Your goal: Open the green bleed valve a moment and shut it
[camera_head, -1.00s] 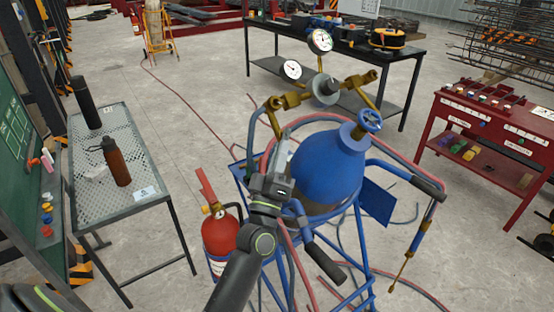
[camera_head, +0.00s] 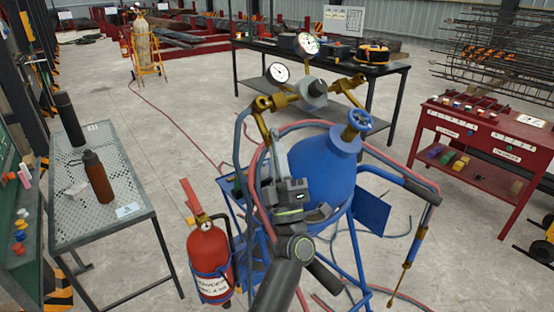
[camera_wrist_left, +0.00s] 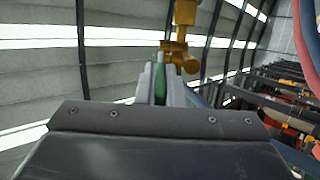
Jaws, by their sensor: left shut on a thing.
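My left gripper (camera_head: 272,158) stands upright at the left side of the blue cylinder (camera_head: 322,172), below the brass fittings (camera_head: 270,103). In the left wrist view, its two grey fingers (camera_wrist_left: 160,84) are shut on the narrow green handle of the bleed valve (camera_wrist_left: 160,88). Only a thin green strip shows between the fingers. A brass valve body (camera_wrist_left: 179,52) is just beyond the fingertips. In the head view the green handle is hidden or too small to make out. My right gripper is not in view.
Two dial gauges (camera_head: 308,44) sit above the cylinder. Red and grey hoses (camera_head: 243,140) loop close around my left gripper. A fire extinguisher (camera_head: 210,258) stands left of it. A mesh table (camera_head: 110,195) is farther left, and a red cart (camera_head: 480,150) is at right.

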